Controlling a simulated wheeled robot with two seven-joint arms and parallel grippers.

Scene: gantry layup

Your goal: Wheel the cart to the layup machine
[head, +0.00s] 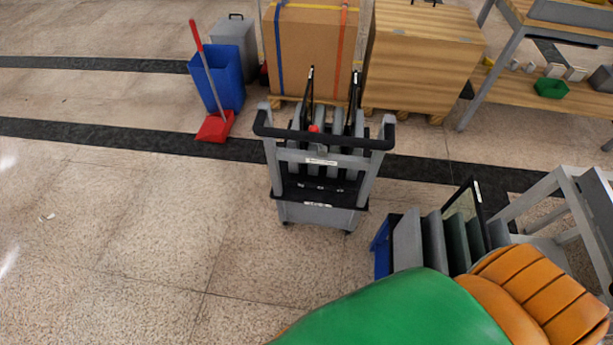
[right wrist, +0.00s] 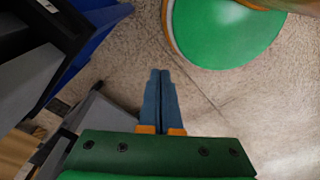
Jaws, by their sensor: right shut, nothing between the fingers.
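The cart (head: 322,160) stands upright on the floor in the middle of the head view, with a black push handle (head: 325,139) along its near top edge. It carries several grey upright panels and two black-framed ones. No gripper touches it in the head view. My right gripper (right wrist: 161,75) shows in the right wrist view, its two blue fingers together with nothing between them, above bare floor. My left gripper is not seen in either view. I cannot make out which structure, if any, is the layup machine.
A blue bin (head: 216,80) and red dustpan (head: 214,127) stand left of the cart. A cardboard box (head: 310,50) and a wooden crate (head: 420,60) on pallets are behind it. A grey-legged frame (head: 570,200) and upright panels (head: 433,240) are at right.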

